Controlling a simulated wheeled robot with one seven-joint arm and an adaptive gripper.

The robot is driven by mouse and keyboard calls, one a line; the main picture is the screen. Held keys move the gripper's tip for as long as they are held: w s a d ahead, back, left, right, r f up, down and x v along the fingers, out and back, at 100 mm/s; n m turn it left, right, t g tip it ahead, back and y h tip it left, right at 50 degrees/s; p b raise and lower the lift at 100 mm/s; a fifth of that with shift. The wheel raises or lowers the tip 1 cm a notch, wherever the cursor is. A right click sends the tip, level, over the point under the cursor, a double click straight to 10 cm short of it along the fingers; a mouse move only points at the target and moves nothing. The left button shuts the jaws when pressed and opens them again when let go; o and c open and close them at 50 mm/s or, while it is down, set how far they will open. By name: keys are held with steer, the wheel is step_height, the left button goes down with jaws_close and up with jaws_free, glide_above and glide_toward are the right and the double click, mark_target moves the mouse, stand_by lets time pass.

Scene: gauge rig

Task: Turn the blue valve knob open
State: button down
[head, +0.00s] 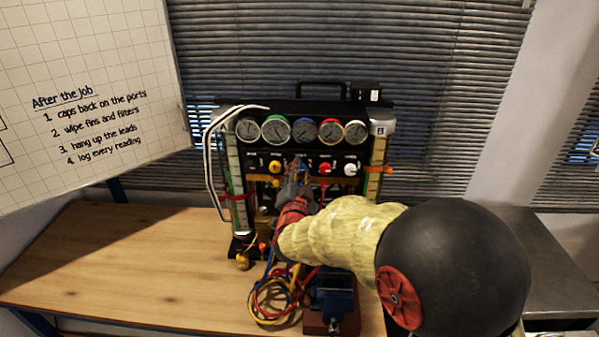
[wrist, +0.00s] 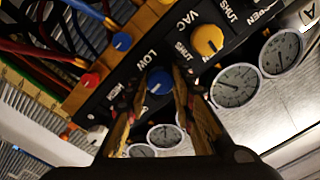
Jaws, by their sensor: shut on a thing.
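The blue valve knob (wrist: 158,80) sits on the black panel beside the word LOW in the wrist view. My gripper (wrist: 157,92) has one finger on each side of it and is shut on it. In the head view my gripper (head: 298,183) reaches the panel between the yellow knob (head: 275,167) and the red knob (head: 325,168). It mostly hides the blue knob there. The yellow VAC knob (wrist: 207,40) is close by in the wrist view. How far the blue knob is turned cannot be told.
A row of several round gauges (head: 304,131) runs above the knobs. A white knob (head: 350,170) is at the right. Coiled hoses (head: 272,300) and a blue vise (head: 332,292) stand in front of the rig. The wooden bench (head: 130,265) is clear at left.

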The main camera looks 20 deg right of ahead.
steer(key=shift+n+p, duration=2.7)
steer(key=shift+n, duration=6)
steer(key=c, duration=1.5)
jaws_free()
steer(key=v, duration=1.2)
